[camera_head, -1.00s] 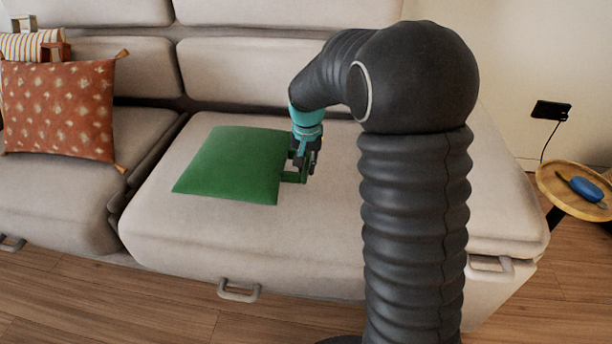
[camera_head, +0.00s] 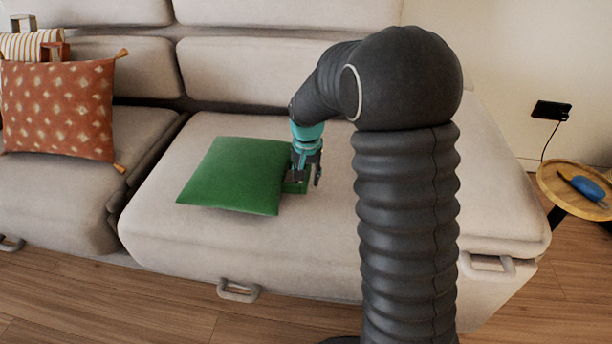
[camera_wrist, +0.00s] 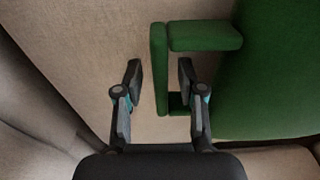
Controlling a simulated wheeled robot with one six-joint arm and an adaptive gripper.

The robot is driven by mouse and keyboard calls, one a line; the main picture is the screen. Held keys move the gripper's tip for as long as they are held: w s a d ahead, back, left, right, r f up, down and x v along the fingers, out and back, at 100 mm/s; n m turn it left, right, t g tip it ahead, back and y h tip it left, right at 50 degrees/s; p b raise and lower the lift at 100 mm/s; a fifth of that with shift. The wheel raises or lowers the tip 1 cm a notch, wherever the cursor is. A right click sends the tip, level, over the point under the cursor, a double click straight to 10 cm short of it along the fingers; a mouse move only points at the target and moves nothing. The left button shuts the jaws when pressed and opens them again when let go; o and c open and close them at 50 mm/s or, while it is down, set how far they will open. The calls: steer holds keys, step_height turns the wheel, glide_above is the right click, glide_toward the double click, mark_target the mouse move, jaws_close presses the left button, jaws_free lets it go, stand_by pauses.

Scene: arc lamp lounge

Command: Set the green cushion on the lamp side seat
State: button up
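The green cushion (camera_head: 235,175) lies flat on the right seat (camera_head: 190,235) of the beige sofa. A green loop handle (camera_head: 296,187) sticks out from its right side. In the wrist view the cushion (camera_wrist: 280,75) fills the right part, with the handle (camera_wrist: 158,75) to its left. My gripper (camera_head: 308,182) is at the handle. Its fingers (camera_wrist: 157,80) are spread apart on either side of the handle's outer bar, with a gap on each side. The lamp is not in view.
An orange patterned cushion (camera_head: 60,108) and a striped one (camera_head: 30,45) rest on the left seat. A small round wooden table (camera_head: 560,190) with a blue object (camera_head: 588,188) stands at the far right. The right seat is clear in front of the green cushion.

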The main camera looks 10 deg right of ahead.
step_height(320, 180, up, 12)
steer(key=s+p, duration=0.1)
steer(key=s, duration=0.1)
steer(key=s+d+r+n+t, duration=0.1)
steer(key=s+r, duration=0.3)
steer(key=s, duration=0.4)
steer(key=s+d+r+n+t, duration=0.1)
steer(key=s+r, duration=0.2)
steer(key=s, duration=0.4)
steer(key=s+f+n+t, duration=0.2)
steer(key=s, duration=1.1)
steer(key=shift+s+d, duration=0.2)
steer(key=shift+s, duration=0.2)
